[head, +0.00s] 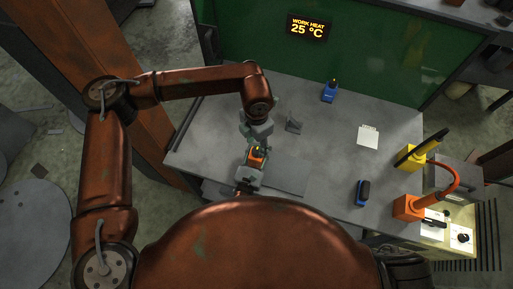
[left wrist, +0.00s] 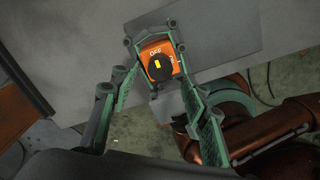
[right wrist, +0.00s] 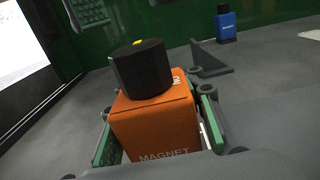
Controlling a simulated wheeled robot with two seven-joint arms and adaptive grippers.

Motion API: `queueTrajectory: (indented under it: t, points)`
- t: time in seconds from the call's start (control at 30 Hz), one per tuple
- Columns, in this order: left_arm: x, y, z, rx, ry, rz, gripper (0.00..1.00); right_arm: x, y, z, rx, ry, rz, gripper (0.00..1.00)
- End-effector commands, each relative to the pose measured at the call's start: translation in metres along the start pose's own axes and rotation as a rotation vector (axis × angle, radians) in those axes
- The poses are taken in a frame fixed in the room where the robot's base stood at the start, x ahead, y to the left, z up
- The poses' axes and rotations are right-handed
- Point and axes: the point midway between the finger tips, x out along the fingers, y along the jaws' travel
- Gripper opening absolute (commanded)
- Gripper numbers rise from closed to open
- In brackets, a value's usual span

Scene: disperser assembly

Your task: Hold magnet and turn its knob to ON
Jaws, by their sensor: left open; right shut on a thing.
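The orange magnet (right wrist: 155,130) stands between the fingers of my right gripper (right wrist: 155,125), which is shut on its sides. Its black knob (right wrist: 142,70) with a yellow mark is on top; it also shows in the left wrist view (left wrist: 160,69). OFF and ON are printed beside the knob. My left gripper (head: 257,143) is open above the magnet, its green-padded fingers spread apart and pointing at the knob. In the right wrist view the left fingers show at the top edge, apart from the knob. In the head view the magnet (head: 259,154) is partly hidden by the grippers.
On the grey table (head: 310,120) are a grey angled bracket (head: 293,126), a blue bottle-like item (head: 329,92), a white paper (head: 368,136) and a dark blue block (head: 362,192). Yellow (head: 411,158) and orange (head: 408,207) items stand at the right.

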Motion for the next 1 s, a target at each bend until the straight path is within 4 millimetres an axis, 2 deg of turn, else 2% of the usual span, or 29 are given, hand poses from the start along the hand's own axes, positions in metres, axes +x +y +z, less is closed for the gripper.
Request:
queueTrajectory:
  t: [0.1, 0.2, 0.6, 1.0]
  points:
    - [0.018, -0.001, 0.0, 0.0, 0.001, -0.001, 0.42, 0.0, 0.0, -0.001, -0.001, 0.001, -0.001, 0.0]
    - [0.028, 0.0, 0.0, 0.0, 0.001, -0.001, 0.42, 0.0, 0.0, -0.001, -0.001, 0.001, -0.001, 0.0]
    - [0.035, 0.0, 0.0, 0.001, 0.0, 0.0, 0.42, 0.0, 0.0, -0.001, -0.001, 0.001, 0.0, 0.0]
    - [0.035, 0.0, 0.0, 0.001, 0.0, 0.0, 0.15, 0.0, 0.0, -0.001, -0.001, 0.001, 0.0, 0.0]
